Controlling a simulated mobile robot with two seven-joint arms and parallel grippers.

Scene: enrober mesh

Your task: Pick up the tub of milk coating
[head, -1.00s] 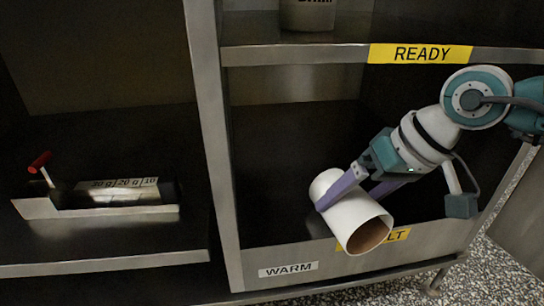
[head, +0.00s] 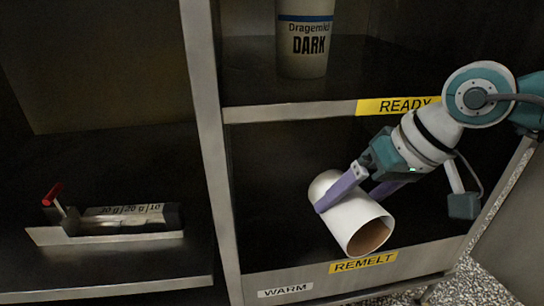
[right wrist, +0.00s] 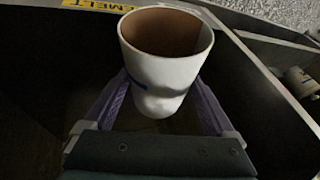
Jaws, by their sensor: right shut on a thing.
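A white tub (head: 352,218) with a brown inside is held in my right gripper (head: 346,198). It is tilted, its open end pointing down and right towards the front of the lower shelf bay. The purple fingers are shut around its sides. In the right wrist view the tub (right wrist: 165,72) sits between both fingers (right wrist: 160,88), its brown interior visible; a small dark blue mark shows on its side, but no name is readable. My left gripper is not in view.
The lower edge has REMELT (head: 363,262) and WARM (head: 285,290) labels. A metal tool with a red knob (head: 105,222) lies in the left bay.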

